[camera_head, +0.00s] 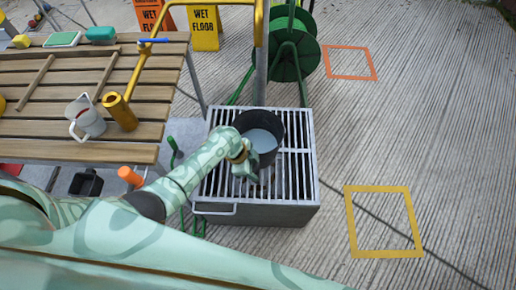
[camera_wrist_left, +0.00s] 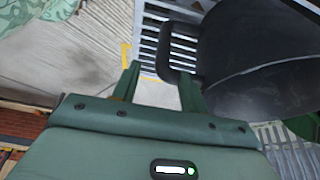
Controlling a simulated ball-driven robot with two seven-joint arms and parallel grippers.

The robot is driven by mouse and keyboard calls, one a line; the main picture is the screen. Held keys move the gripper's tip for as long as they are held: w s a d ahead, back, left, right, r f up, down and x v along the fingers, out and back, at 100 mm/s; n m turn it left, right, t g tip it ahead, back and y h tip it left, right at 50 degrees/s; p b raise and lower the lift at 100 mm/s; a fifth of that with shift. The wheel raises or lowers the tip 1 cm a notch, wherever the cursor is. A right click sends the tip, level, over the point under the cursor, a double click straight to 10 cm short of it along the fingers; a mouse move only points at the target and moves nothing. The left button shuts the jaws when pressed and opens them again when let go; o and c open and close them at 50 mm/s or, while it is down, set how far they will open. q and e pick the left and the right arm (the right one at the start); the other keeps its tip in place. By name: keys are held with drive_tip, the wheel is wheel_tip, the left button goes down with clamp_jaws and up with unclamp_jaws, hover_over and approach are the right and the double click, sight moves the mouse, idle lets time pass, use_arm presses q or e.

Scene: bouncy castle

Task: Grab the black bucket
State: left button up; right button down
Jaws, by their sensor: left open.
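The black bucket (camera_head: 276,120) stands upright on a grey slatted metal grate (camera_head: 300,180) in the head view, with pale grey-blue contents inside. My left gripper (camera_head: 246,166) is at its near left side, above the grate. In the left wrist view the bucket (camera_wrist_left: 265,60) fills the upper right. A dark curved handle-like part (camera_wrist_left: 172,50) sticks out from the bucket, just beyond the fingertips. The left gripper (camera_wrist_left: 158,80) is open, with nothing seen held between its fingers. Whether a finger touches the handle, I cannot tell. My right gripper is in neither view.
A slatted wooden table (camera_head: 90,75) at the left holds a white-grey jug (camera_head: 88,117) and a golden tap-like pipe (camera_head: 122,113). A green hose reel (camera_head: 290,50) stands behind the grate.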

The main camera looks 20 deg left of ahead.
sight(256, 174)
use_arm(q)
drive_tip(key=b+x, duration=0.2)
drive_tip(key=x, duration=0.1)
drive_tip(key=a+b+x, duration=0.1)
drive_tip(key=x, duration=0.1)
drive_tip(key=shift+f+b, duration=0.25)
drive_tip(key=shift+b, duration=0.1)
drive_tip(key=shift+d+f, duration=0.1)
drive_tip(key=shift+r, duration=0.2)
drive_tip(key=shift+c, duration=0.2)
clamp_jaws()
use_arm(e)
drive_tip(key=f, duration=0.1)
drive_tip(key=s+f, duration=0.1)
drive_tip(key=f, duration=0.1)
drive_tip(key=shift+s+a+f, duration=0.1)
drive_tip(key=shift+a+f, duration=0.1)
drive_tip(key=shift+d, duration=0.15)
use_arm(q)
drive_tip(key=shift+w+r, duration=0.1)
drive_tip(key=shift+w, duration=0.05)
